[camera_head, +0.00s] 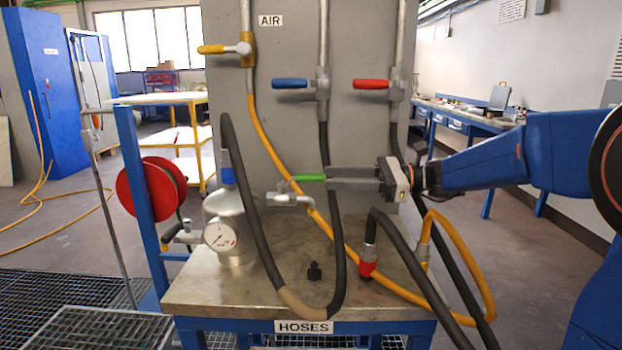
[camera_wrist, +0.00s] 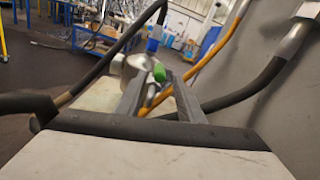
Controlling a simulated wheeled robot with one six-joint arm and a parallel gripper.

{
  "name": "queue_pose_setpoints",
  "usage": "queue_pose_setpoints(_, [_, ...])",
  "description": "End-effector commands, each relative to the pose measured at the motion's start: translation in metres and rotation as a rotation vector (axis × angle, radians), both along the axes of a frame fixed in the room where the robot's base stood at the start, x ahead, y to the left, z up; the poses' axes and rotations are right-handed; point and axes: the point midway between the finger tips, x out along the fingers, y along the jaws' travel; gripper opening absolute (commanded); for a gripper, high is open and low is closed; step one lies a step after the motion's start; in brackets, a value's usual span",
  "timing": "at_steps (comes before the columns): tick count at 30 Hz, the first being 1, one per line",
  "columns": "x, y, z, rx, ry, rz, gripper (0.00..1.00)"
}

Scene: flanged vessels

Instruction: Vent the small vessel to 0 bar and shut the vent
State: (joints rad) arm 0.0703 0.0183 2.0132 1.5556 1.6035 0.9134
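The small vessel (camera_head: 236,240) is a silvery metal body standing at the left of the bench top, with a round white gauge (camera_head: 219,235) on its front. The gauge's needle is too small to read surely. A pipe from the vessel carries a valve with a green lever (camera_head: 308,178), which points right. My gripper (camera_head: 328,178) is level with the lever's free end. In the wrist view my open fingers (camera_wrist: 157,80) stand on either side of the lever's green end (camera_wrist: 159,72), with gaps beside it. Whether they touch it cannot be told.
A black hose (camera_head: 247,210) hangs in front of the vessel. A yellow hose (camera_head: 285,160) runs behind the lever. Yellow, blue and red valve handles (camera_head: 371,84) are on the grey panel.

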Motion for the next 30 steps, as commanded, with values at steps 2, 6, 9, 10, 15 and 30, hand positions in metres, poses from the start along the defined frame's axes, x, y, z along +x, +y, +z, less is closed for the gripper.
queue_pose_setpoints(2, [-0.001,0.014,0.000,-0.001,0.000,0.004,0.35])
queue_pose_setpoints(6, [0.000,0.034,0.000,0.000,0.000,0.003,0.35])
queue_pose_setpoints(9, [0.001,0.047,0.000,-0.001,0.000,0.003,0.35])
queue_pose_setpoints(10, [0.001,0.050,0.000,0.000,0.000,0.002,0.35])
queue_pose_setpoints(15, [0.002,0.062,0.000,-0.001,0.000,0.001,0.35])
queue_pose_setpoints(30, [0.002,0.066,0.000,-0.001,0.000,0.000,0.06])
